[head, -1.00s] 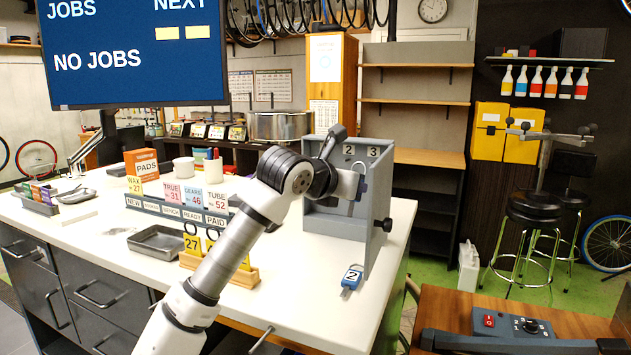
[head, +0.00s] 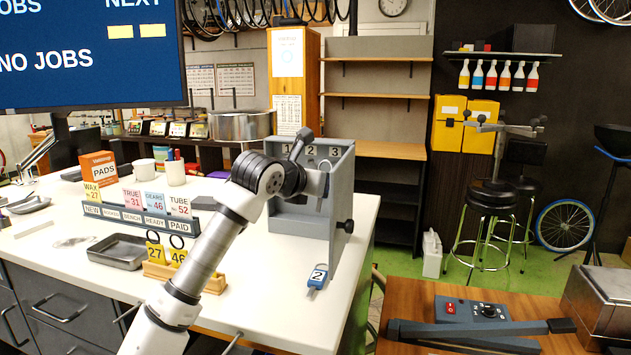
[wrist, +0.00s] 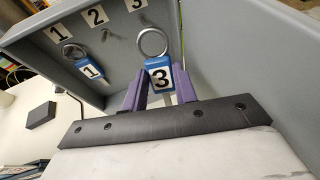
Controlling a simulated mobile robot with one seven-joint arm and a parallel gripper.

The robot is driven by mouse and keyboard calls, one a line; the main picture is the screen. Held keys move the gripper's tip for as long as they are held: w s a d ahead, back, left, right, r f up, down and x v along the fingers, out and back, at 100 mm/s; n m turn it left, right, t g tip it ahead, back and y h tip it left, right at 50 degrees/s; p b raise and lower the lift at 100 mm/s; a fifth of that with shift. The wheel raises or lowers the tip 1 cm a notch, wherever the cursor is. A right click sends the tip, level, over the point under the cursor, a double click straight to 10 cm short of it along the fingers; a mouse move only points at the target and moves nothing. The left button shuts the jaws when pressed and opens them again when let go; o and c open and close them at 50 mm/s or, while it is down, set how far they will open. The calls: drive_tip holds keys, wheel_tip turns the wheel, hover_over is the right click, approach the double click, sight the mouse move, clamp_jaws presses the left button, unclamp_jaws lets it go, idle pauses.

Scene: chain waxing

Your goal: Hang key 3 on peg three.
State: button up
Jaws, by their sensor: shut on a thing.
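My gripper (wrist: 156,95) has purple fingers shut on key 3 (wrist: 161,78), a blue tag with a white "3" and a metal ring upward. In the head view my gripper (head: 320,183) is inside the grey key cabinet (head: 340,215), at its right side. The ring is just below the "3" label (wrist: 136,4), near peg three (wrist: 148,23). I cannot tell whether the ring is around the peg. Key 1 (wrist: 91,71) hangs under the "1" label. Key 2 (head: 317,277) lies on the white counter in front of the cabinet.
The cabinet's right wall (wrist: 235,50) is close to my gripper. A rack with number tags (head: 185,272), a grey tray (head: 118,250) and a card holder (head: 140,218) stand left of the cabinet. The counter (head: 285,315) is clear near its front right corner.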

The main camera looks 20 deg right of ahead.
drive_tip(key=w+r+p+x, duration=0.1)
drive_tip(key=p+x, duration=0.1)
drive_tip(key=x, duration=0.4)
drive_tip(key=shift+w+f+p, duration=0.15)
drive_tip(key=shift+w+p, duration=0.1)
drive_tip(key=shift+p, duration=0.05)
idle(0.7)
drive_tip(key=shift+a, duration=0.1)
idle(0.4)
drive_tip(key=o, duration=0.6)
drive_tip(key=shift+c, duration=0.2)
drive_tip(key=shift+o, duration=0.2)
drive_tip(key=o, duration=0.9)
drive_tip(key=shift+o, duration=0.2)
drive_tip(key=shift+s, duration=0.1)
idle(0.4)
drive_tip(key=shift+s, duration=0.1)
